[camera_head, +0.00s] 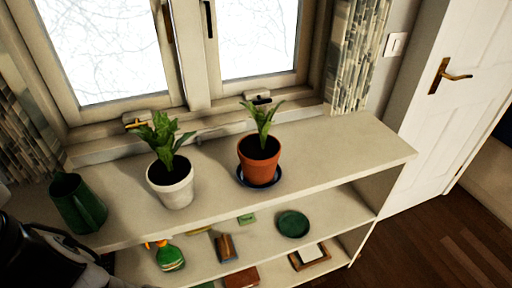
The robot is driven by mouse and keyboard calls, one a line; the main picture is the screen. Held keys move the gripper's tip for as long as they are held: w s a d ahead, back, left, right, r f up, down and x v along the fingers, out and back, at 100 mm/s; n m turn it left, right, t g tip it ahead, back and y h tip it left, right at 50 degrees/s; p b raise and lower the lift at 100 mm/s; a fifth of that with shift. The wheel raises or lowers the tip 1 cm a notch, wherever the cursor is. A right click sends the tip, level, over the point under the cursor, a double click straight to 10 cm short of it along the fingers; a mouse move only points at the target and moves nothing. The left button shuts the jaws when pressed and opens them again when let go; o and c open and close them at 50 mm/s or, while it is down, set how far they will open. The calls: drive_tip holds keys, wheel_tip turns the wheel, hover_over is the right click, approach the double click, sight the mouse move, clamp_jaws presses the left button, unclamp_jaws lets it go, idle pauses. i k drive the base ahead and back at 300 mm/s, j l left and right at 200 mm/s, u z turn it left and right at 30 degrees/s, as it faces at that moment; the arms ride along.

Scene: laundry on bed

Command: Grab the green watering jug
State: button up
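The green watering jug (78,204) stands at the left end of the white shelf top (330,150). It is dark green and open at the top, and looks slightly tilted by the camera angle. Part of my arm shows as a dark shape in the lower left corner, close to the jug in the picture. I cannot tell from this view whether it touches the jug. My gripper's fingertips do not show.
A white-potted plant (172,184) stands right of the jug, then a terracotta-potted plant (259,160) on a blue saucer. Lower shelves hold a green spray bottle (170,258), a green bowl (293,224) and a frame (309,256). The shelf top's right end is clear. A window (190,50) stands behind.

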sight(81, 209)
drive_tip(key=i+u, duration=0.1)
drive_tip(key=u, duration=0.25)
drive_tip(key=i+j+u, duration=0.1)
drive_tip(key=u, duration=0.65)
drive_tip(key=i+j, duration=0.05)
drive_tip(key=i, duration=0.05)
